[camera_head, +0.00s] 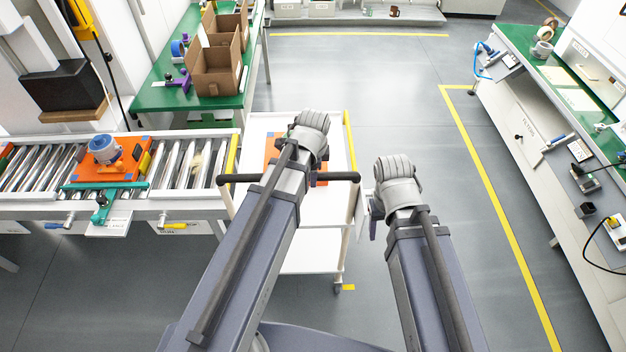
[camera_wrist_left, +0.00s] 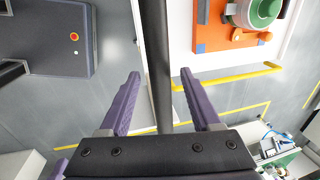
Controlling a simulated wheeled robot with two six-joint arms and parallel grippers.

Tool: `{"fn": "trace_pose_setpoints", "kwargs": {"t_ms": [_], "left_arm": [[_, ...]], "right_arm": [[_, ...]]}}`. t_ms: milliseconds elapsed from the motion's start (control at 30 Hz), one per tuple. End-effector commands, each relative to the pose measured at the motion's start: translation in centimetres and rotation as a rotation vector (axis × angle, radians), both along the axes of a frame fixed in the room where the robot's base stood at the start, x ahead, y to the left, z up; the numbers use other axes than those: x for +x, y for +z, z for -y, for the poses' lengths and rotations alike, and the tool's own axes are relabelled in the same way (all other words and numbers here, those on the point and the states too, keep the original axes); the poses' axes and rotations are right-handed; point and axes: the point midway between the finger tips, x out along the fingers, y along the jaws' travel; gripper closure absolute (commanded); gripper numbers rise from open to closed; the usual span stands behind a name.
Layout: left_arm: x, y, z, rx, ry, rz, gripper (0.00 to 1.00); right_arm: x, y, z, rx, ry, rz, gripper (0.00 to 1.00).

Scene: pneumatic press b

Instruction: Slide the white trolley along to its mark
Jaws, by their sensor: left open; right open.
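The white trolley (camera_head: 262,122) stands just right of the roller conveyor's end. Its dark handle bar (camera_head: 340,177) crosses its near side, and its lower shelf (camera_head: 312,258) shows below. An orange plate (camera_wrist_left: 212,32) with a green and white round part (camera_wrist_left: 258,10) sits on its top. My left gripper (camera_wrist_left: 160,73) is open, with the handle bar (camera_wrist_left: 156,50) between its fingers; in the head view my arm hides it. My right gripper (camera_head: 374,226) is open at the trolley's right side, its fingers mostly hidden. A small yellow floor mark (camera_head: 348,287) lies by a trolley wheel.
The roller conveyor (camera_head: 185,165) at left carries an orange plate with a blue-topped part (camera_head: 103,148). A green bench (camera_head: 150,97) with cardboard boxes stands behind. Another workbench (camera_head: 530,130) runs along the right. Grey floor between the trolley and yellow line (camera_head: 490,190) is clear.

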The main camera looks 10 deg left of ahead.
Motion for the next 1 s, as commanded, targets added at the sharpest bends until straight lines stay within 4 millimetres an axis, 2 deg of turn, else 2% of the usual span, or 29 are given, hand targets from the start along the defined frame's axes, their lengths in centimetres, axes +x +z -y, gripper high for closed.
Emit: {"fn": "trace_pose_setpoints", "kwargs": {"t_ms": [33, 100, 400, 900, 1000], "left_arm": [[0.13, -0.86, -0.03, 0.000, 0.000, 0.000, 0.36], [0.19, -1.09, -0.05, 0.000, 0.000, 0.000, 0.36], [0.20, -1.02, -0.06, 0.000, 0.000, 0.000, 0.36], [0.20, -1.03, -0.06, 0.000, 0.000, 0.000, 0.92], [0.20, -1.03, -0.06, 0.000, 0.000, 0.000, 1.00]], "right_arm": [[0.00, -0.86, 0.00, 0.000, 0.000, 0.000, 0.41], [-0.01, -1.10, 0.00, 0.000, -0.001, 0.000, 0.41], [0.00, -1.02, 0.00, 0.000, -0.001, 0.000, 0.41], [0.00, -1.03, 0.00, 0.000, -0.001, 0.000, 0.41], [0.00, -1.03, 0.00, 0.000, -0.001, 0.000, 0.41]]}}
